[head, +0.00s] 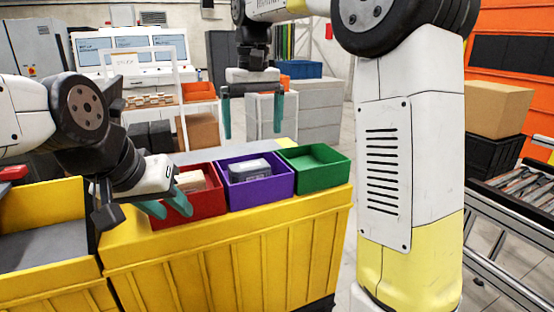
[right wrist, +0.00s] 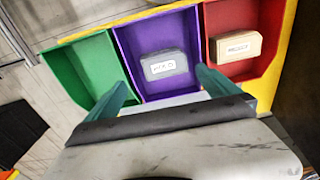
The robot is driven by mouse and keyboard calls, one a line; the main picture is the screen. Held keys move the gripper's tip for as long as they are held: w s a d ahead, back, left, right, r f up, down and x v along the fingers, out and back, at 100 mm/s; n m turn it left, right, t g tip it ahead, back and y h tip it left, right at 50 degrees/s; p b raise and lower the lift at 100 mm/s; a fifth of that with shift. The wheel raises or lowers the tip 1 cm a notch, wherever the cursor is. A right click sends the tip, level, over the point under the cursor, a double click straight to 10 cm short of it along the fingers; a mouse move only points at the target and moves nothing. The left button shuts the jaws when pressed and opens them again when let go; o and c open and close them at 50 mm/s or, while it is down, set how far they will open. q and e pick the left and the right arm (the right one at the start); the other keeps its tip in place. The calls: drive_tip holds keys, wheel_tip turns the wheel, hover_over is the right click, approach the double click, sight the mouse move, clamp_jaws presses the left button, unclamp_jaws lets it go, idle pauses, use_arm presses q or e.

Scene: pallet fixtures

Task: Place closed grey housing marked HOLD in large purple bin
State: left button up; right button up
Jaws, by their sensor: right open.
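The grey housing (head: 250,170) lies inside the purple bin (head: 262,190), between the red and green bins. In the right wrist view the housing (right wrist: 163,65) looks closed, and its white label appears to read HOLD. It rests on the floor of the purple bin (right wrist: 125,40). My right gripper (head: 252,125) is open and empty, above and behind the bins in the head view. Its parted fingers also show in the right wrist view (right wrist: 164,88), with the housing beyond them. My left gripper (head: 174,212) is in front of the red bin, its fingers apart and empty.
The red bin (head: 206,204) holds a beige box (right wrist: 236,46) with a REJECT label. The green bin (head: 318,174) is empty. All three bins stand on a yellow crate (head: 230,245). Another yellow container (head: 40,198) is at the left; a roller conveyor (head: 525,195) is at the right.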

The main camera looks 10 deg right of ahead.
drive_tip(key=s+d+f+m+t+y, duration=0.1)
drive_tip(key=s+d+t+y, duration=0.15)
drive_tip(key=s+d, duration=0.75)
drive_tip(key=s+d+f+m+t, duration=0.1)
drive_tip(key=s+d+f+t, duration=0.2)
drive_tip(key=s+f, duration=0.4)
drive_tip(key=s, duration=0.3)
drive_tip(key=shift+f+m+h, duration=0.25)
drive_tip(key=shift+m+h, duration=0.1)
drive_tip(key=shift+m, duration=0.05)
drive_tip(key=shift+t, duration=0.25)
